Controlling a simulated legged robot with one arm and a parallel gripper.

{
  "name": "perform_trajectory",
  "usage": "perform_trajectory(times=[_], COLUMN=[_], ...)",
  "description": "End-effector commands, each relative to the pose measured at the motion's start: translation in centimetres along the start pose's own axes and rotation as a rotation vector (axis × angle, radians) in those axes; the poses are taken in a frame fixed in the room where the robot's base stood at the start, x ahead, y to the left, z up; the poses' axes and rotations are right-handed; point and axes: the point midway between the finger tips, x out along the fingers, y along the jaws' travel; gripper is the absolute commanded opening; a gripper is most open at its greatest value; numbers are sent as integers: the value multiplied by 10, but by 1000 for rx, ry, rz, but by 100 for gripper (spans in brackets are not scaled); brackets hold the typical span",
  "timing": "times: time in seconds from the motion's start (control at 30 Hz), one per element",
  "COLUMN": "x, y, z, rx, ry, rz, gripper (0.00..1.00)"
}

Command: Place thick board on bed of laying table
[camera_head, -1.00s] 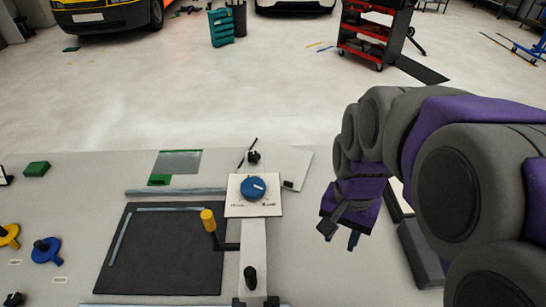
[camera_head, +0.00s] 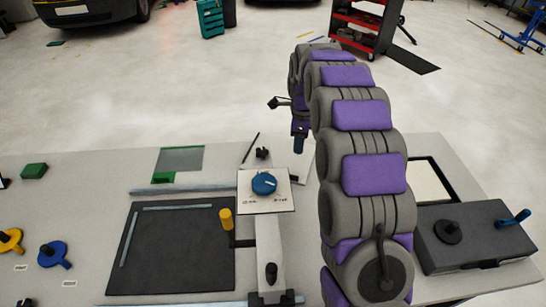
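The laying table's bed is most likely the dark square plate (camera_head: 175,262) at lower left of the grey bench, with thin metal strips along its top and left edges. It looks bare. A pale flat panel with a dark border (camera_head: 431,180) lies on the bench right of my arm; I cannot tell whether this is the thick board. My gripper (camera_head: 287,123) is raised near the bench's far edge, above and beyond the blue dial. Its two jaws look spread apart, with nothing visible between them. My arm hides part of the bench's middle right.
A white unit with a blue dial (camera_head: 264,184) and a yellow knob (camera_head: 226,219) stand beside the plate. A dark box with a blue lever (camera_head: 480,238) sits at right. Yellow (camera_head: 10,241) and blue (camera_head: 52,254) knobs are at far left. Open floor lies beyond the bench.

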Motion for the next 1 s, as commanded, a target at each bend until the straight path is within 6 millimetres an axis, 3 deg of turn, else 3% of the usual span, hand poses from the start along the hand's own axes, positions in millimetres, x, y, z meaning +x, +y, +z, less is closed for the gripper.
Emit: perform_trajectory(times=[0.13,0.37,0.9,1.0], x=[10,23,123,133], y=[-16,-19,-19,-19], z=[1,3,5,4], rx=[84,112,109,109], ry=[-2,-2,2,1], rz=[-5,-7,-5,-4], gripper=[37,37,37,37])
